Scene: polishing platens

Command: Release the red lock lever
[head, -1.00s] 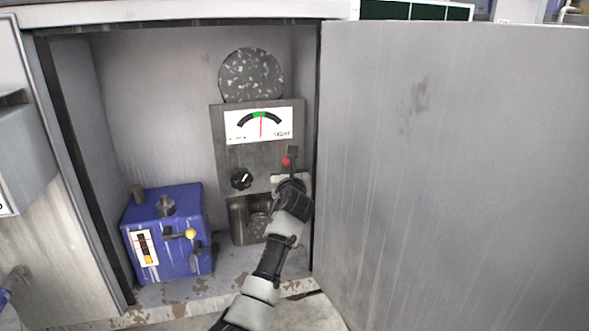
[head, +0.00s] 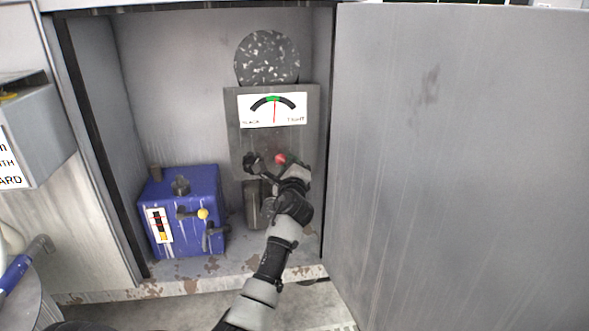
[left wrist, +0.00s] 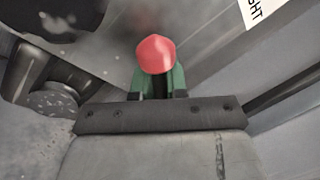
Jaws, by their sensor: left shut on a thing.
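The red knob of the lock lever (head: 280,159) shows at the lower right of the grey tension panel (head: 240,130), inside the open cabinet. My left gripper (head: 287,168) reaches in from below and is shut on the lever. In the left wrist view the red knob (left wrist: 155,54) stands up between the green finger pads of my left gripper (left wrist: 158,84). The lever's shaft and pivot are mostly hidden by the gripper. The gauge (head: 274,110) reads from SLACK to TIGHT, with its needle in the green band. My right gripper is out of view.
A black dial knob (head: 253,163) sits close left of the gripper. A blue box (head: 185,220) with a yellow-knobbed lever (head: 203,214) stands on the cabinet floor. A speckled disc (head: 267,58) is above the panel. The open door (head: 460,170) bounds the right side.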

